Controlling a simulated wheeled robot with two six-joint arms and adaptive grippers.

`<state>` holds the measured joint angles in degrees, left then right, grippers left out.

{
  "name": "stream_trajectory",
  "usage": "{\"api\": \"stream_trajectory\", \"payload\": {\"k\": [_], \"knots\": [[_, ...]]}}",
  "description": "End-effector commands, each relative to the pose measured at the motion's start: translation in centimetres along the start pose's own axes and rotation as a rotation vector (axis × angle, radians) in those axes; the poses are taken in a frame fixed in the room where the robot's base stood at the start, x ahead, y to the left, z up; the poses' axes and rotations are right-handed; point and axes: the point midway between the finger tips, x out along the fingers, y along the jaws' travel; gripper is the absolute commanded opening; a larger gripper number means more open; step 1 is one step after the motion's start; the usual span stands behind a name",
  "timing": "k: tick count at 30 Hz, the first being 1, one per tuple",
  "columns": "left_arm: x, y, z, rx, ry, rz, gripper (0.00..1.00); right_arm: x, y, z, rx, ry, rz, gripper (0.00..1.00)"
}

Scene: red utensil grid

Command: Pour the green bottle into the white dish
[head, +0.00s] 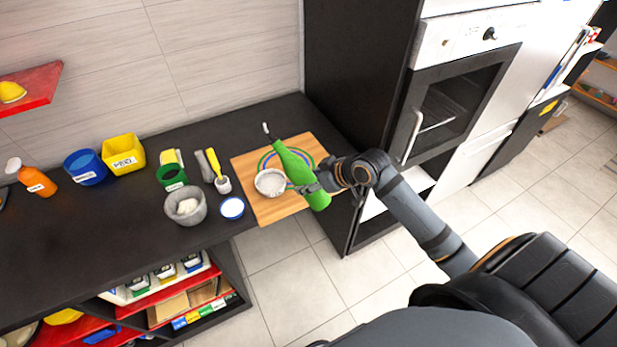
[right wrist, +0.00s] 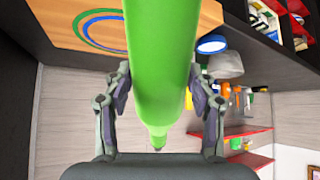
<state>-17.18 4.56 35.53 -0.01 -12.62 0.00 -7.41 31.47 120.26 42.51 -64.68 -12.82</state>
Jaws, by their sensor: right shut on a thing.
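The green bottle (head: 301,172) is tilted in the head view, its thin neck and pale tip pointing up and left. My right gripper (head: 312,187) is shut on the bottle's body and holds it above the wooden board. In the right wrist view the bottle (right wrist: 162,60) runs between both fingers (right wrist: 160,92). The white dish (head: 270,183) sits on the board, just left of the bottle. It looks speckled inside; its contents are unclear. The bottle's tip is beyond the dish, not over it. My left gripper is not in view.
The wooden board (head: 275,210) has blue and green rings. Left of it on the dark counter stand a grey bowl (head: 186,207), a blue-rimmed white lid or dish (head: 232,208), a green cup (head: 172,177), a yellow bin (head: 123,155) and an orange bottle (head: 37,180). An oven cabinet (head: 440,110) rises at right.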

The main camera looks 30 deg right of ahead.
Motion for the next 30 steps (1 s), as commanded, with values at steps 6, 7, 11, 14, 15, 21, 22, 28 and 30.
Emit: {"api": "stream_trajectory", "payload": {"k": [6, 7, 11, 14, 15, 21, 22, 28, 30], "knots": [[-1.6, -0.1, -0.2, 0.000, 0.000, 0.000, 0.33, -0.6, 0.0, 0.2, 0.000, -0.059, 0.000, 0.00], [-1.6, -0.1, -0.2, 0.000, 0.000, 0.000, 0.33, -0.6, 0.0, 0.3, 0.001, -0.064, 0.000, 0.00], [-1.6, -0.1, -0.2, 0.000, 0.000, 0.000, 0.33, -0.5, 0.0, 0.6, 0.000, -0.073, 0.000, 0.00], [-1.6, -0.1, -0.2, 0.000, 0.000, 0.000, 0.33, -0.5, 0.0, 0.6, 0.000, -0.072, 0.000, 0.00], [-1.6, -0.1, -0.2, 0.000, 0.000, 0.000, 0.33, -0.5, 0.0, 0.6, 0.000, -0.072, 0.000, 0.00], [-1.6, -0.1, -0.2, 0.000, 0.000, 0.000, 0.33, -0.6, 0.0, 0.6, 0.000, -0.073, 0.000, 0.00], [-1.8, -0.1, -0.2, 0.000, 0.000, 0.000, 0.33, -0.6, 0.0, 0.5, 0.000, -0.076, 0.000, 0.00], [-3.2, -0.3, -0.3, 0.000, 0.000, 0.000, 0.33, -1.0, 0.0, 0.9, 0.001, -0.140, 0.000, 0.00], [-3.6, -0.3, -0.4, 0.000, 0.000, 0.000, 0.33, -1.1, 0.0, 1.2, 0.001, -0.163, 0.000, 0.00]]}}
